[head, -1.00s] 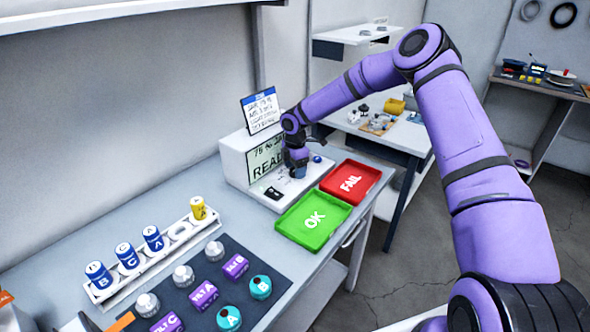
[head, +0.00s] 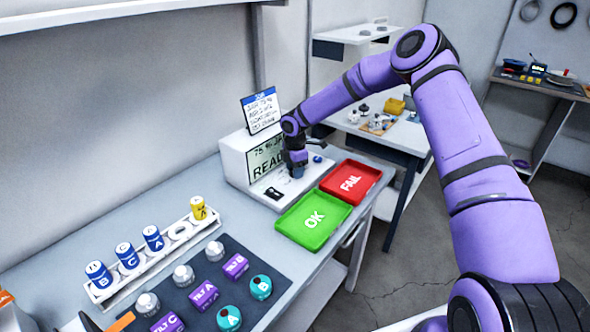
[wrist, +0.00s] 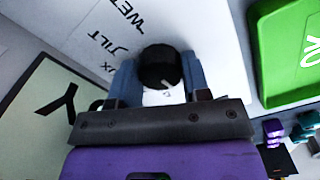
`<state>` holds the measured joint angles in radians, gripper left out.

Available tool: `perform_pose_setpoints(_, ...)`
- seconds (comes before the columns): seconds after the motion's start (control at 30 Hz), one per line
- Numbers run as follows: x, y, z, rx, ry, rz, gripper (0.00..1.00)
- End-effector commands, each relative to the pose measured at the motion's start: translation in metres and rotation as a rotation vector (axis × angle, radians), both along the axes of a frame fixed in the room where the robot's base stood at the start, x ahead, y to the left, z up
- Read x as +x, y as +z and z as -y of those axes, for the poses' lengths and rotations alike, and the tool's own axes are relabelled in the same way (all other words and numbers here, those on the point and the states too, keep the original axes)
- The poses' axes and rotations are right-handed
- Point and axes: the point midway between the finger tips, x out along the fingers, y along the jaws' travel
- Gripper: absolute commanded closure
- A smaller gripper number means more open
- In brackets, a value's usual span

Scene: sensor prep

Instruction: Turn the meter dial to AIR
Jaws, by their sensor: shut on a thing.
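The white meter (head: 234,160) stands at the back of the bench, with a lit display (head: 266,158) on its face. My gripper (head: 297,172) points down over the meter's front ledge. In the wrist view the black round dial (wrist: 160,67) sits between the two blue fingers of my gripper (wrist: 158,78), which are shut on it. A light pointer mark shows on the dial's top. Labels reading WET, TILT and one ending in UX are printed on the white panel beside it. No AIR label is readable; my gripper hides part of the panel.
A green OK tray (head: 290,232) and a red FAIL tray (head: 370,192) lie close in front of the meter. A rack (head: 150,262) of labelled cylinders and a dark mat (head: 262,300) with several parts are at the left.

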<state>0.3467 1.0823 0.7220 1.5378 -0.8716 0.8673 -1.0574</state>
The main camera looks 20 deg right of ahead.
Motion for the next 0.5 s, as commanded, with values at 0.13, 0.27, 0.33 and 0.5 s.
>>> perform_pose_setpoints(0.13,0.0004,0.0009,-0.0005,-0.002,-0.076,0.001,0.8)
perform_pose_setpoints(0.27,0.0006,0.0013,-0.0004,-0.004,-0.176,0.003,0.8)
perform_pose_setpoints(0.33,0.0008,0.0011,-0.0002,-0.002,-0.24,0.004,0.8)
perform_pose_setpoints(0.5,0.0008,0.0013,-0.0008,-0.001,-0.401,0.003,0.8)
